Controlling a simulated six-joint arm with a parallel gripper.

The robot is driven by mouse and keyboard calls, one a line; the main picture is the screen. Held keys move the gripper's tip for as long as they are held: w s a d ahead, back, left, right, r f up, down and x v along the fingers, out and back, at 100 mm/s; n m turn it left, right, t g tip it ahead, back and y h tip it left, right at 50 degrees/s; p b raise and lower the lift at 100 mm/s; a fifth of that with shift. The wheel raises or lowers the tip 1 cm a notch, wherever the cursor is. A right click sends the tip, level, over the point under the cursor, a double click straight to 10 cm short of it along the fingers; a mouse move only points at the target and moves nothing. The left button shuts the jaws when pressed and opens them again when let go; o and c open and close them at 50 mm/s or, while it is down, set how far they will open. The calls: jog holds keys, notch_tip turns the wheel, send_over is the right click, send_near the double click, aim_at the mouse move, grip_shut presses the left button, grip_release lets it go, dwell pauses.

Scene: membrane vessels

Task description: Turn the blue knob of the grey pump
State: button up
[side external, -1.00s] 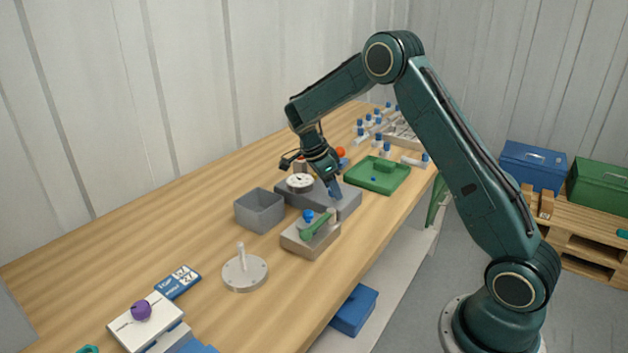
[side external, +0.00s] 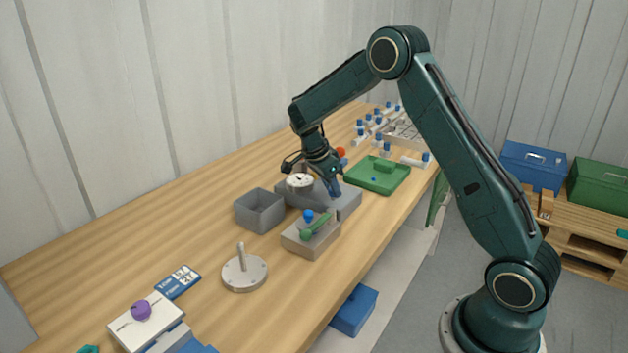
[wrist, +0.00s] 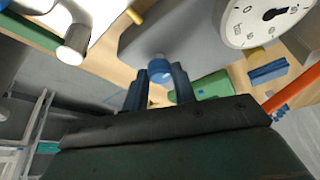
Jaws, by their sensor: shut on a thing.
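The grey pump (side external: 345,207) sits on the wooden bench and carries a round white dial (side external: 300,181). It also shows in the wrist view as a grey body (wrist: 195,32) with the dial (wrist: 262,20) at upper right. The blue knob (wrist: 160,69) shows in the wrist view between my two dark blue fingers. My gripper (wrist: 161,82) is shut on this knob. In the side view my gripper (side external: 335,195) points down at the pump's near right part, and the fingers hide the knob.
A grey open box (side external: 260,211) stands left of the pump. A beige block (side external: 312,240) with a green lever (side external: 318,226) is in front. A green tray (side external: 378,175) lies to the right. Clear bench lies at the left (side external: 130,230).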

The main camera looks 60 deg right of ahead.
jog(key=n, duration=0.2)
jog(key=n+t, duration=0.1)
jog(key=n, duration=0.1)
jog(key=shift+s+t, duration=0.15)
jog(key=shift+t, duration=0.15)
jog(key=n+t, duration=0.1)
jog(key=n, duration=0.2)
jog(key=shift+s+n, duration=0.15)
jog(key=shift+n, duration=0.25)
jog(key=n+t, duration=0.2)
jog(key=n, duration=0.2)
jog(key=shift+s, duration=0.1)
jog(key=shift+d+n+t+y, duration=0.1)
jog(key=shift+n+t+y, duration=0.25)
jog(key=shift+n, duration=0.75)
jog(key=shift+d+n+t+y, duration=0.1)
jog(key=shift+n+t+y, duration=0.25)
jog(key=shift+n, duration=0.75)
jog(key=shift+a, duration=0.1)
jog(key=o, duration=1)
jog(key=shift+s, duration=0.1)
jog(key=shift+r, duration=0.1)
